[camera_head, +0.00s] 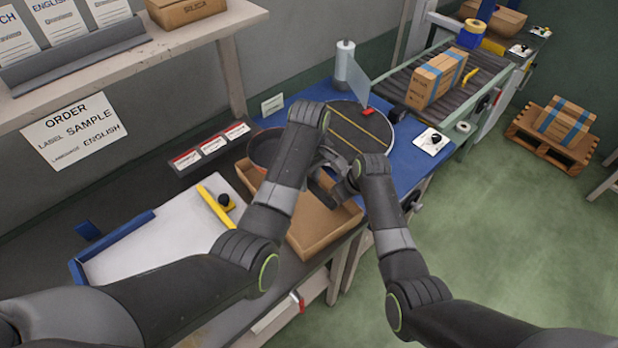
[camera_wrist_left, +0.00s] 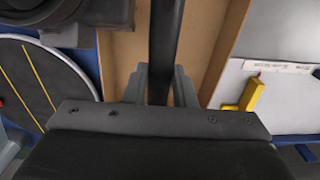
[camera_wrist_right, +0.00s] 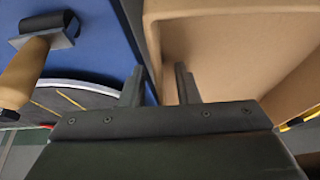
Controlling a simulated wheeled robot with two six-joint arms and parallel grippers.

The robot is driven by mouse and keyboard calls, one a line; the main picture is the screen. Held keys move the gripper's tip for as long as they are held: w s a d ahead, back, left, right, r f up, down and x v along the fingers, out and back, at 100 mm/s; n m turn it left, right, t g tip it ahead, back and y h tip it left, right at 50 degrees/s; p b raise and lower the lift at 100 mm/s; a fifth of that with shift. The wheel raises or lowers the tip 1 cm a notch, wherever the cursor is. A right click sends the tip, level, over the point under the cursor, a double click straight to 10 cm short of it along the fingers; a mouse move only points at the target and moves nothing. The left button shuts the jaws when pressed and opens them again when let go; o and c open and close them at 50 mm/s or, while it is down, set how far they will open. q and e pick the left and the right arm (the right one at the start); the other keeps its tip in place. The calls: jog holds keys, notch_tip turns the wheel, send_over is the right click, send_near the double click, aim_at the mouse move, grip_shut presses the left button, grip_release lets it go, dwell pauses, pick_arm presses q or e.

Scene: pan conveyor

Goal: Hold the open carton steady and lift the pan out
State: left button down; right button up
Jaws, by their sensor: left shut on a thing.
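The dark pan (camera_head: 262,150) shows partly behind my left arm in the head view, at the far end of the open brown carton (camera_head: 318,238). My left gripper (camera_wrist_left: 160,72) is shut on the pan's black handle (camera_wrist_left: 166,35), above the carton (camera_wrist_left: 122,62). My arms hide much of the pan and carton, and I cannot tell whether the pan touches the carton floor.
A round dark turntable (camera_head: 350,120) with yellow lines stands on the blue mat (camera_head: 408,155) beyond the carton. A conveyor (camera_head: 395,82) bears a taped box (camera_head: 436,78).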

jog(key=v, duration=1.2)
